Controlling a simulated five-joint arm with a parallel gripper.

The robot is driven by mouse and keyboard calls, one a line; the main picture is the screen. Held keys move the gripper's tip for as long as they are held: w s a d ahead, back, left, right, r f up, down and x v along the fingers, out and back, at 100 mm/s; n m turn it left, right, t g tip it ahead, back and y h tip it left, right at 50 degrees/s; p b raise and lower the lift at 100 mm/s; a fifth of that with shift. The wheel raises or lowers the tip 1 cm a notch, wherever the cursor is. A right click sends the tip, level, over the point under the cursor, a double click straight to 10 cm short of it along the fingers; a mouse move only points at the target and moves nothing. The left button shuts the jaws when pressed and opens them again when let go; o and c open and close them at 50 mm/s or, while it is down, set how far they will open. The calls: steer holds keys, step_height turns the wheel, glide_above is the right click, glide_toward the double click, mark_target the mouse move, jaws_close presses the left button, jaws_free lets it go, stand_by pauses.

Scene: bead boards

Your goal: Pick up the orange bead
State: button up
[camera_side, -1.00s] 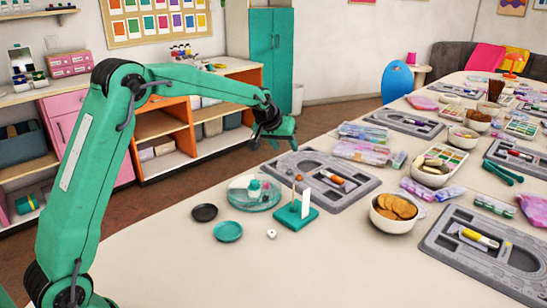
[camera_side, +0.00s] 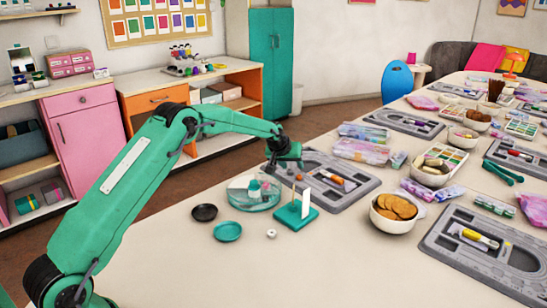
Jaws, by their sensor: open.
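My gripper (camera_side: 285,166) is open and points down above the left end of the near bead board, just behind the clear round dish (camera_side: 252,205). The dish holds teal, white and pinkish pieces. A small orange spot (camera_side: 299,177) shows just right of and below my gripper, near the top of the teal stand (camera_side: 296,215). A longer orange piece (camera_side: 337,180) lies in the grey bead board (camera_side: 350,196). Both are too small to tell surely which is the orange bead. I see nothing between the jaws.
A small white bead (camera_side: 271,233) lies in front of the stand. A black saucer (camera_side: 204,212) and a teal saucer (camera_side: 228,232) sit to the left. A bowl of biscuits (camera_side: 392,226) and another bead board (camera_side: 470,235) are to the right. The table's front is clear.

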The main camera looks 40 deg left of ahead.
mark_target(299, 177)
steer(key=shift+x, duration=1.15)
steer(key=shift+f, duration=0.1)
